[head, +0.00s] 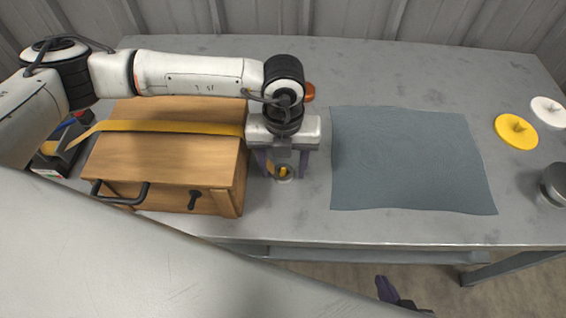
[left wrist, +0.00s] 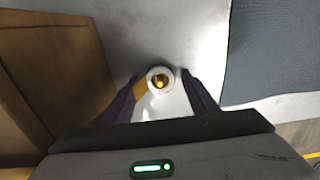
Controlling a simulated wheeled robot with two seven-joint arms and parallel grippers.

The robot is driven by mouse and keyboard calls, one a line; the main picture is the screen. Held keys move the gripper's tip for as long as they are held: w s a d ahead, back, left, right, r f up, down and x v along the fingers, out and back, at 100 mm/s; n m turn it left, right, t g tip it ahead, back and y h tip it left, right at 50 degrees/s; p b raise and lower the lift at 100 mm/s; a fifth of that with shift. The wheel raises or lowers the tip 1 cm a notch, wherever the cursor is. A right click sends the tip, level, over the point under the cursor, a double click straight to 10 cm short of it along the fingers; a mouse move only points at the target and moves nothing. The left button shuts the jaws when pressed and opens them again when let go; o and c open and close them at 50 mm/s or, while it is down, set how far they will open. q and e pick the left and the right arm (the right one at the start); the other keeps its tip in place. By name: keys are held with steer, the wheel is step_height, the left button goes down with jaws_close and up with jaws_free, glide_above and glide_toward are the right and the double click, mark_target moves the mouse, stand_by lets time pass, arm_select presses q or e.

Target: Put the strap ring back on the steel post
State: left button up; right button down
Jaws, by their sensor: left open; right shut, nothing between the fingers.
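A yellow strap (head: 170,127) lies across the top of a wooden case (head: 165,165), and its right end passes behind my left gripper. My left gripper (head: 283,170) is open and points down beside the case's right side. Between its fingers a pale round ring shape (left wrist: 151,74) with a gold centre (left wrist: 160,83) shows in the left wrist view, with a piece of yellow strap beside it. I cannot tell the ring from the steel post there, nor whether the ring is around it. My right gripper (head: 392,292) is shut and empty below the table's front edge, partly out of frame.
A blue-grey mat (head: 410,160) lies right of my left gripper. A yellow disc (head: 516,131), a white disc (head: 549,111) and a metal cylinder (head: 554,186) are at the right. An orange object (head: 309,92) is partly hidden behind my left wrist. A dark bin (head: 62,160) stands left of the case.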

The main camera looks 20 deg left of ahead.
arm_select(q)
steer(key=shift+c, duration=1)
steer(key=c, duration=0.7)
steer(key=shift+r+p, duration=0.35)
steer(key=shift+r, duration=0.3)
steer(key=shift+r+p, duration=1.3)
steer(key=shift+r, duration=1.15)
